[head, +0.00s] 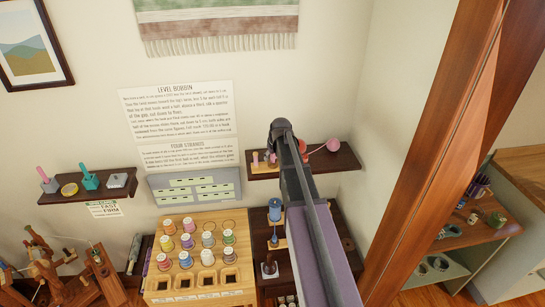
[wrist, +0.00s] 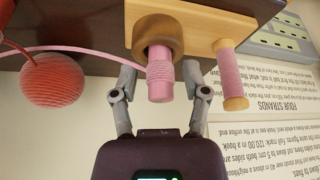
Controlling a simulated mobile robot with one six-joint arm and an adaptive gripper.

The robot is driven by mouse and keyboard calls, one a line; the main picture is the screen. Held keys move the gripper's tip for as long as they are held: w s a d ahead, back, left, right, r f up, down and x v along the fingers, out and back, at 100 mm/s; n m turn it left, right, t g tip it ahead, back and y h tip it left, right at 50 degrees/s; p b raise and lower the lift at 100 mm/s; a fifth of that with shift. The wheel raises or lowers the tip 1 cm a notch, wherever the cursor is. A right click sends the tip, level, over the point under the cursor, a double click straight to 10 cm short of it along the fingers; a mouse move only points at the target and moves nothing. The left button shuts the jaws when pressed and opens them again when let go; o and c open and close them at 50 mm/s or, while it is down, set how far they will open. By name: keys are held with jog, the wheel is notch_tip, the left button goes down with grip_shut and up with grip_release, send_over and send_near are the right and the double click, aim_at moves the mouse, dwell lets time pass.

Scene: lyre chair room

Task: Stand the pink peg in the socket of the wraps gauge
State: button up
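The pink peg (wrist: 160,78), with pink thread wound around it, shows in the middle of the wrist view. One end of it sits within the round wooden socket (wrist: 172,27) of the wraps gauge (wrist: 198,22), a pale wood block on the dark shelf. How deep it sits cannot be told. My gripper (wrist: 164,84) is open, with one finger on each side of the peg and a visible gap to each. In the head view my arm hides most of the gauge. A pink piece (head: 255,157) shows left of my arm.
A pink-wound spool (wrist: 230,75) with wooden ends stands to the right. The shelf (head: 340,160) is against the wall, above a thread rack (head: 200,285).

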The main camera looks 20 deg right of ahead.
jog(key=shift+r, duration=0.2)
dwell(0.3)
notch_tip(320, 180, up, 8)
jog(key=p, duration=0.8)
jog(key=shift+f, duration=0.15)
dwell(0.8)
jog(key=s+a+f+g+b, duration=0.2)
jog(key=s+a+f+b, duration=0.8)
jog(key=s+f+b, duration=0.1)
jog(key=s+a+f+g+b, duration=0.2)
jog(key=s+a+f+b, duration=0.9)
jog(key=s, duration=0.4)
notch_tip(320, 180, down, 2)
jog(key=shift+s+a+f+g+b, duration=0.2)
jog(key=shift+f+g+b, duration=0.1)
jog(key=shift+b, duration=0.2)
jog(key=shift+w, duration=0.1)
jog(key=shift+c, duration=0.3)
